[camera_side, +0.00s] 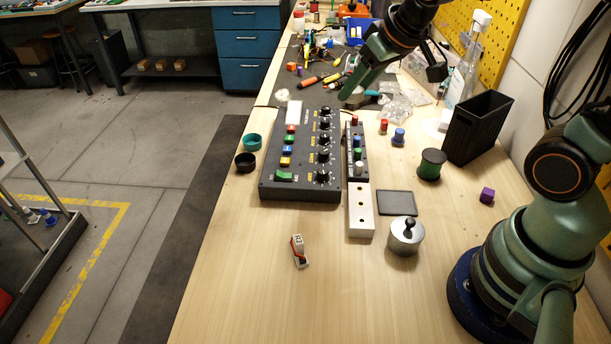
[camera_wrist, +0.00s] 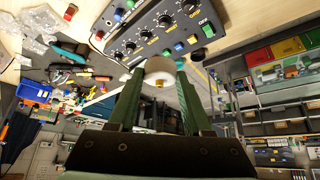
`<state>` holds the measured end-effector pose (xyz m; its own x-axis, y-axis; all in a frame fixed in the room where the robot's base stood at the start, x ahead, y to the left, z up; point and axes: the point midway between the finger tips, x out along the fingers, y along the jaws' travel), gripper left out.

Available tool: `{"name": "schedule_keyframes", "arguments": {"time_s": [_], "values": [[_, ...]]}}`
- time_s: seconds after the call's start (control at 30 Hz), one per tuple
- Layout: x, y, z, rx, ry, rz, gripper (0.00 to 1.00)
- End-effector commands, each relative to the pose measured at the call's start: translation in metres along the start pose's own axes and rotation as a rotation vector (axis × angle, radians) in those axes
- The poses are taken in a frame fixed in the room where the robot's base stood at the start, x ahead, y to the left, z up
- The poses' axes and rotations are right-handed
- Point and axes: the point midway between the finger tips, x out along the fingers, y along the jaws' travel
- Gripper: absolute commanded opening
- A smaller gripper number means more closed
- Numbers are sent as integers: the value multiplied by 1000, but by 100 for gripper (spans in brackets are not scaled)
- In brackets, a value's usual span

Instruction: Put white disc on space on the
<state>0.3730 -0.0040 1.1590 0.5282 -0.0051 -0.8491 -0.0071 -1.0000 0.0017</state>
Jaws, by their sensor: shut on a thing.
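In the side view, my gripper (camera_side: 350,92) hangs above the back of the bench, right of the dark control box (camera_side: 268,182). I cannot make out the disc between the fingers there. The control box has black knobs, coloured switches and a pale panel; it also shows in the wrist view (camera_wrist: 150,35). The task line breaks off, so I cannot tell which space it names.
A dark square pad (camera_side: 397,204), a lidded grey pot (camera_side: 405,236), a green spool (camera_side: 431,165) and a black bin (camera_side: 478,128) stand to the right. Tools clutter the back; the front bench is mostly clear.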

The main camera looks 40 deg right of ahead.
Motion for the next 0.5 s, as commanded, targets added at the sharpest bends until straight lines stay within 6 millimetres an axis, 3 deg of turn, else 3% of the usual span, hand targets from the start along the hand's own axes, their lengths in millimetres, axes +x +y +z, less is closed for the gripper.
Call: {"name": "schedule_keyframes", "arguments": {"time_s": [0.27, 0.5], "values": [[-1, -3, 5, -4, 0, -5, 0], [8, 17, -23, 25, -2, 23, 0]]}}
